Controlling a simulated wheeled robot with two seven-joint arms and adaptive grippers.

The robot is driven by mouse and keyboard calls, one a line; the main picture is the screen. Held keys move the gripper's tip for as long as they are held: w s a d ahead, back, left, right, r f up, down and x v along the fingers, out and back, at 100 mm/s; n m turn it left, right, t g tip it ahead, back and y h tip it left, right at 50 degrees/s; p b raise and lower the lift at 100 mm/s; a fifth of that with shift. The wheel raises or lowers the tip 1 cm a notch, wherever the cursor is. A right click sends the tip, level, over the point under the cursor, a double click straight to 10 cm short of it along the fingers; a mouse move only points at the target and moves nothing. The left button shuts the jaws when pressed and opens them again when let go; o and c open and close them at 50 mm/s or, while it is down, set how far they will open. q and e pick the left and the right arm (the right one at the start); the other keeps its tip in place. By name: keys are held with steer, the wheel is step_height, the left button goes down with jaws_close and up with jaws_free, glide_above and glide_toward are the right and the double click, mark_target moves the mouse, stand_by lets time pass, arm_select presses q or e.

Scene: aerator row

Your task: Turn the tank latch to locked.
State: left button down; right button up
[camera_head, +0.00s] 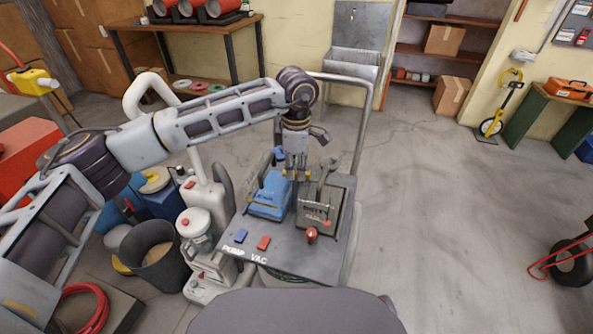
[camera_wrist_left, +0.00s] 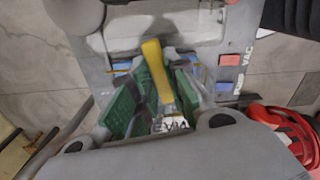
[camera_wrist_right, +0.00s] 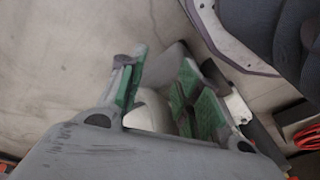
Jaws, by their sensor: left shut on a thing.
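My left gripper (camera_head: 297,173) reaches down from above onto the cart's top, between a blue machine and a grey device with a lever. In the left wrist view, the green-padded fingers (camera_wrist_left: 160,75) are on either side of a yellow lever (camera_wrist_left: 153,62), which I take to be the tank latch, and shut on it. A white label with dark letters shows at the lever's lower end, partly hidden. The latch's locked mark cannot be made out. My right gripper (camera_wrist_right: 160,65) shows only in its wrist view, with fingers apart and nothing between the pads.
The cart top (camera_head: 295,262) carries the blue machine (camera_head: 270,194), the grey device (camera_head: 318,208), a red knob (camera_head: 312,234) and blue and red switches marked PUMP and VAC. White jugs and a dark bucket (camera_head: 154,258) crowd the left side.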

mark_target(296, 172)
arm_select(q)
steer(key=shift+m+b, duration=0.35)
steer(key=shift+m, duration=0.85)
arm_select(e)
steer(key=shift+s+a+r, duration=0.1)
steer(key=shift+a+r, duration=0.1)
steer(key=shift+r, duration=1.1)
arm_select(q)
steer(key=c, duration=1.4)
jaws_free()
arm_select(e)
steer(key=shift+r, duration=0.1)
arm_select(q)
steer(key=shift+r, duration=0.1)
steer(key=shift+r, duration=5.95)
